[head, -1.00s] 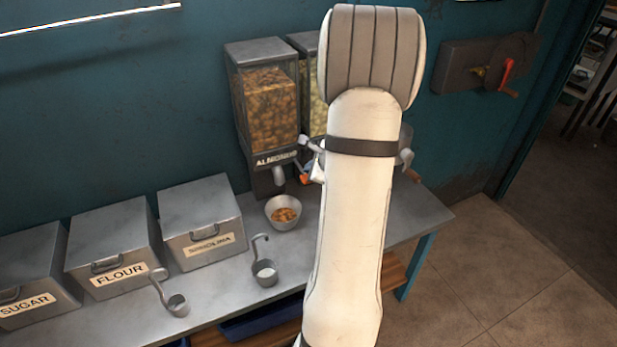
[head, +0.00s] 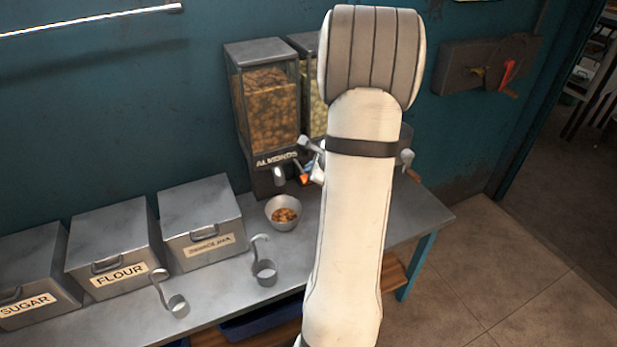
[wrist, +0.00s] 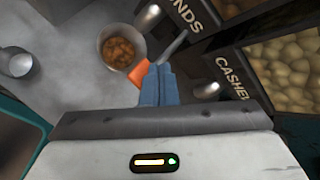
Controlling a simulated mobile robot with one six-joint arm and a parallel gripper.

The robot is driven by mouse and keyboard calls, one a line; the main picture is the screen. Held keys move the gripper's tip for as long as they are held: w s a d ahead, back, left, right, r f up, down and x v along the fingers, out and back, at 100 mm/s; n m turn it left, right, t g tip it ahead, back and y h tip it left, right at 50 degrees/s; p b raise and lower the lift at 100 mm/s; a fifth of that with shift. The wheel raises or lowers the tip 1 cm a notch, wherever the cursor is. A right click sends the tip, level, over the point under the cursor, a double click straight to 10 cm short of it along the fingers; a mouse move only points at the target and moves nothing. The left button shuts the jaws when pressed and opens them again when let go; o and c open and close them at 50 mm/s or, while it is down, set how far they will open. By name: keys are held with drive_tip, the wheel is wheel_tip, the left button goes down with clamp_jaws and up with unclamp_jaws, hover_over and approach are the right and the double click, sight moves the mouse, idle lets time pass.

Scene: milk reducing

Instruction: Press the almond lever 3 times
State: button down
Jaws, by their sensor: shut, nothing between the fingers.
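The almond dispenser (head: 268,105) stands against the wall, with almonds behind its clear front. Its lever has an orange handle (head: 304,180), which also shows in the wrist view (wrist: 137,74) on a metal arm near the label. My gripper (wrist: 157,72) is shut and empty, its blue fingers side by side right at the orange handle. I cannot tell whether they touch it. In the head view my arm hides most of the gripper. A metal bowl (head: 271,217) holding some almonds stands below the spout; it also shows in the wrist view (wrist: 106,42).
A cashew dispenser (wrist: 235,75) stands just beside the almond one, largely behind my arm in the head view. Metal scoops (head: 264,272) and lidded boxes labelled flour (head: 112,243) and sugar (head: 35,270) stand left on the table (head: 215,290).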

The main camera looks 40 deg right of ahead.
drive_tip(key=shift+f, duration=0.2)
idle(0.4)
drive_tip(key=shift+f+b, duration=0.25)
drive_tip(key=shift+b, duration=0.45)
drive_tip(key=shift+f+b, duration=1.3)
drive_tip(key=shift+b, duration=0.3)
idle(1.0)
drive_tip(key=shift+r, duration=0.15)
drive_tip(key=shift+r+p, duration=1.1)
drive_tip(key=shift+r, duration=0.45)
drive_tip(key=shift+r+p, duration=1.95)
drive_tip(key=shift+r, duration=0.65)
drive_tip(key=shift+f, duration=0.1)
